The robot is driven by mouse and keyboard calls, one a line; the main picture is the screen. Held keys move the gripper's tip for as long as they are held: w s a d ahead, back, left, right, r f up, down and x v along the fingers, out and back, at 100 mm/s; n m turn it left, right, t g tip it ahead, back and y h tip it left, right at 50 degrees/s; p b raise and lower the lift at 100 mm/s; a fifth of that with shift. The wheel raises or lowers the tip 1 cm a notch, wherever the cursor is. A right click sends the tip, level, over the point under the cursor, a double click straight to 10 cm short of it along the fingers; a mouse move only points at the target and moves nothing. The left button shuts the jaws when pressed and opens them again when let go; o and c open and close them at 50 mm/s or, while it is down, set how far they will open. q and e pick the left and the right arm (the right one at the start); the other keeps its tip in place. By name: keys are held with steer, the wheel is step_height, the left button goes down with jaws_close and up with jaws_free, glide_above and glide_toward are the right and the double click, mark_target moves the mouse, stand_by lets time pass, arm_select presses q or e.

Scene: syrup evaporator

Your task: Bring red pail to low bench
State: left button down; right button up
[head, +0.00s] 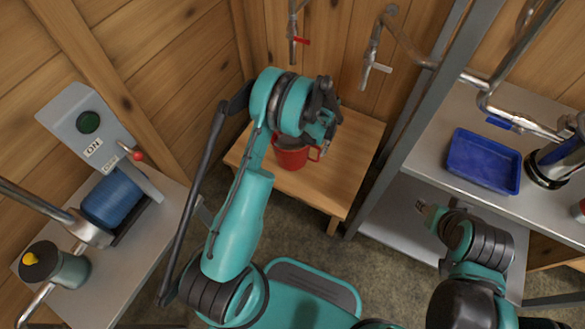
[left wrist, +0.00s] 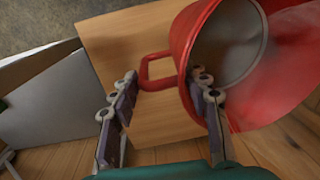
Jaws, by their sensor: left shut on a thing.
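The red pail (head: 291,156) is at the low wooden bench (head: 352,150), below the wall taps. My left gripper (head: 326,138) is at the pail's right side in the head view, partly covering its top. In the left wrist view the pail (left wrist: 183,40) shows its grey inside, with its red side handle (left wrist: 150,72) between the fingers of my left gripper (left wrist: 165,84). My left gripper is shut on the pail. I cannot tell whether the pail's base touches the bench top. My right gripper (head: 428,209) is by the metal shelf, and its opening is unclear.
Two taps, one with a red lever (head: 301,41) and one with a pale lever (head: 378,66), hang above the bench. A metal rack with a blue tray (head: 484,161) stands right. A machine with a blue roll (head: 114,200) is on a left table. The bench's front right is bare.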

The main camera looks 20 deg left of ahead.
arm_select(q)
steer(key=w+a+f+b, duration=0.1)
steer(key=a+f, duration=0.2)
steer(key=f, duration=0.1)
steer(key=w+a+f+b, duration=0.1)
steer(key=w+a+f, duration=0.1)
steer(key=a+f, duration=0.1)
steer(key=w+a+f+b, duration=0.1)
steer(key=a+f+b, duration=0.1)
steer(key=a+f, duration=0.2)
steer(key=shift+w+a+f, duration=0.15)
steer(key=shift+a, duration=0.2)
steer(key=shift+w+a+f, duration=0.15)
steer(key=shift+a, duration=0.2)
step_height(320, 180, down, 4)
steer(key=shift+f+b, duration=0.1)
steer(key=shift+b, duration=1.05)
steer(key=c, duration=0.8)
jaws_free()
steer(key=shift+o, duration=0.2)
